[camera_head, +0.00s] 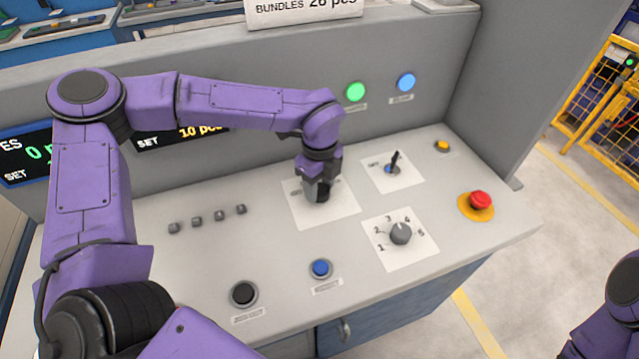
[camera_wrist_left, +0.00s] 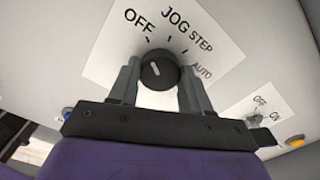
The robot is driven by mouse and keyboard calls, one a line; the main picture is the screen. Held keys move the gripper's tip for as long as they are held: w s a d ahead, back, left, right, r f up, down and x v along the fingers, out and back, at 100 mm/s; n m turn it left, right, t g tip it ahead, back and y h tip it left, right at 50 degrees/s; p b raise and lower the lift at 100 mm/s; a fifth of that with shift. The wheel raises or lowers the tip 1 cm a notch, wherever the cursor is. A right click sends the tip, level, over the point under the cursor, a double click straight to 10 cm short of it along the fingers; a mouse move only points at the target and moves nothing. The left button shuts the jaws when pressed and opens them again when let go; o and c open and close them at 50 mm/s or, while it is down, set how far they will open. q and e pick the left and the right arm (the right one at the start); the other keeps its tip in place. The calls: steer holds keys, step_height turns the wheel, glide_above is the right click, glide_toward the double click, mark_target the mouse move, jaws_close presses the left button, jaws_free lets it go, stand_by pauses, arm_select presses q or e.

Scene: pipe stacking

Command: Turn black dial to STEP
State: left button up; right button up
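The black dial (camera_wrist_left: 158,70) sits on a white label plate (camera_wrist_left: 105,66) marked OFF, JOG, STEP and AUTO. Its white pointer mark leans up and left, toward OFF. My left gripper (camera_wrist_left: 159,80) has one finger on each side of the dial, and both seem to touch it. In the head view my left gripper (camera_head: 318,190) comes down over the dial and hides most of it and part of its plate (camera_head: 335,208). My right gripper is not in view; only a part of my right arm shows at the lower right edge.
Nearby on the panel are a small OFF/ON switch (camera_head: 393,164), a grey numbered knob (camera_head: 401,233), a red emergency button (camera_head: 480,201), a blue button (camera_head: 320,268) and a black button (camera_head: 243,293). Several small square buttons lie left. A back wall with lit lamps rises behind.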

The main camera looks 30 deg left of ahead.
arm_select(q)
steer(key=shift+r, duration=0.1)
steer(key=m+p, duration=0.1)
steer(key=m, duration=0.2)
steer(key=shift+r+p, duration=0.1)
steer(key=shift+p, duration=0.2)
steer(key=m+p, duration=0.2)
steer(key=m, duration=0.2)
steer(key=shift+m, duration=0.4)
steer(key=m+p, duration=0.2)
steer(key=m, duration=0.2)
steer(key=shift+p, duration=0.3)
steer(key=shift+m+p, duration=0.8)
steer(key=shift+m, duration=1)
steer(key=shift+w+m, duration=0.1)
steer(key=shift+m, duration=0.2)
steer(key=o, duration=1.1)
steer(key=shift+c, duration=0.2)
